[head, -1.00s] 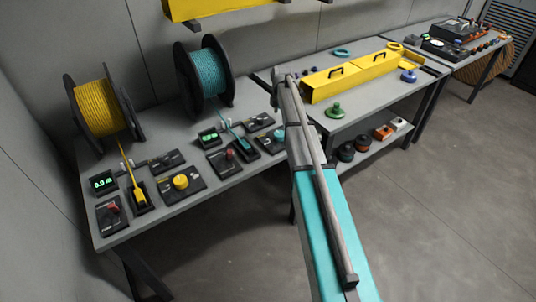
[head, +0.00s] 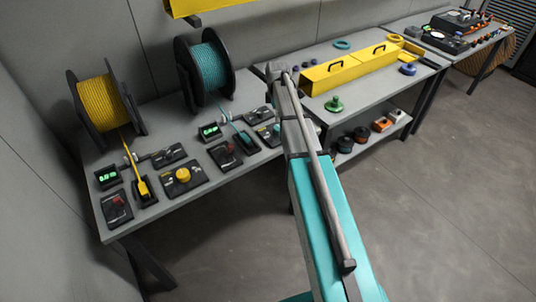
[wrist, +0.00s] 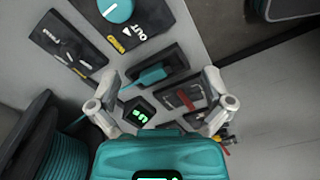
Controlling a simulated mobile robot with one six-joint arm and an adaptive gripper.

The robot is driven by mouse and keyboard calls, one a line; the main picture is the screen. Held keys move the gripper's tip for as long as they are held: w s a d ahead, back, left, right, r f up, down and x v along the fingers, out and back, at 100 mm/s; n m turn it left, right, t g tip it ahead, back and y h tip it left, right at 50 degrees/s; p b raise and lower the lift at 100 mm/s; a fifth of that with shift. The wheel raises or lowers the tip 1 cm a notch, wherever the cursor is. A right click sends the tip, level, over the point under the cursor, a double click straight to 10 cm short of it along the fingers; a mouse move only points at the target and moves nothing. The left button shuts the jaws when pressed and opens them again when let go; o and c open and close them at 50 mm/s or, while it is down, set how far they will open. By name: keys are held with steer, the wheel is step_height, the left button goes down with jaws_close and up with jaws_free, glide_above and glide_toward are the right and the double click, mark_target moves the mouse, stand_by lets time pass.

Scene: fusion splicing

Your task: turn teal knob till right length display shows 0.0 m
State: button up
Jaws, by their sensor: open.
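The teal knob (head: 275,129) sits on a dark panel at the right of the near bench, partly covered by my arm in the head view. In the wrist view the teal knob (wrist: 116,10) is at the top edge, cut off, with a white mark on its face. My gripper (wrist: 160,112) is open and empty, its two fingers spread well below the knob in the picture and apart from it. The right length display (head: 210,131) glows green, too small to read; it also shows between the fingers in the wrist view (wrist: 138,115), rotated, its digits unclear.
A teal cable spool (head: 205,70) and a yellow spool (head: 102,103) stand at the back. The left display (head: 107,177), yellow knob (head: 183,174) and red-switch panels (head: 225,154) crowd the bench. A teal cable clamp (wrist: 150,76) lies between the knob and display.

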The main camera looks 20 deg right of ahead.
steer(key=s+a+m, duration=0.4)
steer(key=s+m, duration=0.1)
steer(key=s, duration=0.4)
steer(key=s+a+f+m+b, duration=0.1)
steer(key=s+a+m, duration=0.3)
steer(key=s, duration=0.6)
steer(key=shift+a+m, duration=0.4)
steer(key=shift+m, duration=0.8)
steer(key=s+a+m, duration=0.2)
steer(key=s+m, duration=0.2)
steer(key=s, duration=0.3)
steer(key=shift+s+a, duration=0.15)
steer(key=shift+s, duration=0.1)
stand_by(2.6)
